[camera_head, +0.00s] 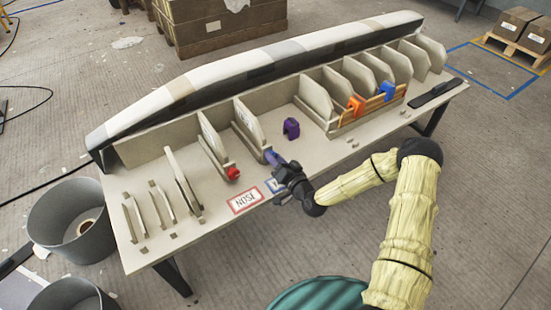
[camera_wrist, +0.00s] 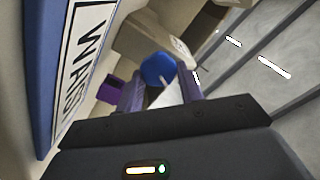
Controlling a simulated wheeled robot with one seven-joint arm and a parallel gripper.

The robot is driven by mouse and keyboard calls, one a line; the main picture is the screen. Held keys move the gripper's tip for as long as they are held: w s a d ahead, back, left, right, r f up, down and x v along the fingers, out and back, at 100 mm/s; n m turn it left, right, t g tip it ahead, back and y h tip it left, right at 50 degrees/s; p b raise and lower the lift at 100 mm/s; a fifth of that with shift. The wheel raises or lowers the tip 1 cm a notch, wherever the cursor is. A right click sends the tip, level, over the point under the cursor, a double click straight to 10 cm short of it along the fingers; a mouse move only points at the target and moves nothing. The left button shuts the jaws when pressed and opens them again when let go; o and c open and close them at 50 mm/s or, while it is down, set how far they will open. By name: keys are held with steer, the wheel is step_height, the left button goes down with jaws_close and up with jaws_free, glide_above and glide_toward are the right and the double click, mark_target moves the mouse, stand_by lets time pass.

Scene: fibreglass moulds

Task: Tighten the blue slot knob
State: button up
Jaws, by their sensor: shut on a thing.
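The blue slot knob (camera_wrist: 158,68) shows in the wrist view as a round blue piece at the far end of my two purple fingers. My gripper (camera_wrist: 162,82) is shut on it, one finger on each side. In the head view my gripper (camera_head: 269,155) reaches across the table's front edge to the foot of an upright panel (camera_head: 248,122). The knob cannot be told apart from the fingers there. A slot mark on the knob is not clear.
A red knob (camera_head: 233,173) sits at the neighbouring panel's foot to the left. A purple piece (camera_head: 291,128) stands behind my gripper. Orange (camera_head: 356,105) and blue (camera_head: 387,90) clamps are farther right. A blue-bordered label (camera_wrist: 82,60) lies close on the left.

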stand_by(0.3)
steer(key=o, duration=1)
steer(key=shift+s+d, duration=0.1)
steer(key=shift+s, duration=0.05)
steer(key=p+v, duration=0.2)
steer(key=v, duration=1.5)
steer(key=shift+p, duration=0.3)
steer(key=shift+d, duration=0.1)
